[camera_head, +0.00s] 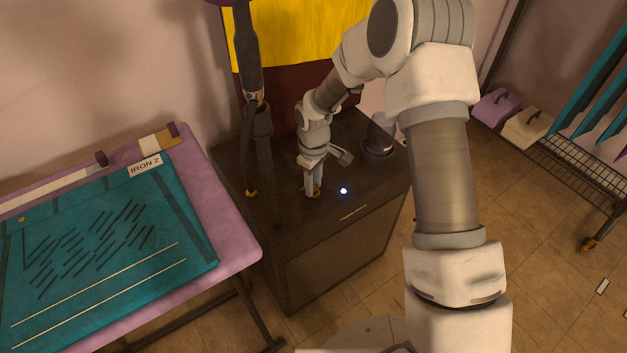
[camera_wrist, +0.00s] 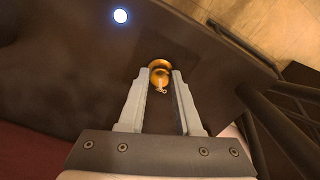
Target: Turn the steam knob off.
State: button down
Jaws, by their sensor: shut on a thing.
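The steam knob is a small brass knob (camera_wrist: 160,65) on the dark top of a cabinet (camera_head: 375,182). My gripper (camera_head: 313,194) points down at the cabinet top, and its two fingers stand on either side of the knob. In the wrist view my gripper (camera_wrist: 160,82) is shut on the knob at the fingertips. A small pointer or ring shows on the near side of the knob. In the head view the knob is mostly hidden by the fingers. A glowing bluish-white light (camera_head: 343,191) sits on the cabinet top beside the knob; it also shows in the wrist view (camera_wrist: 120,16).
A dark rounded object (camera_head: 379,138) stands at the back right of the cabinet top. A dark upright post (camera_head: 263,150) rises at its left. An ironing table labelled IRON 2 (camera_head: 232,215) stands to the left. A wire rack (camera_head: 570,165) is at the right.

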dwell(0.4)
jog(key=c, duration=0.6)
grip_release()
jog(key=shift+r, duration=0.1)
notch_tip(320, 180, up, 17)
jog(key=p, duration=0.4)
jog(key=shift+p, duration=0.35)
jog(key=shift+r, duration=0.1)
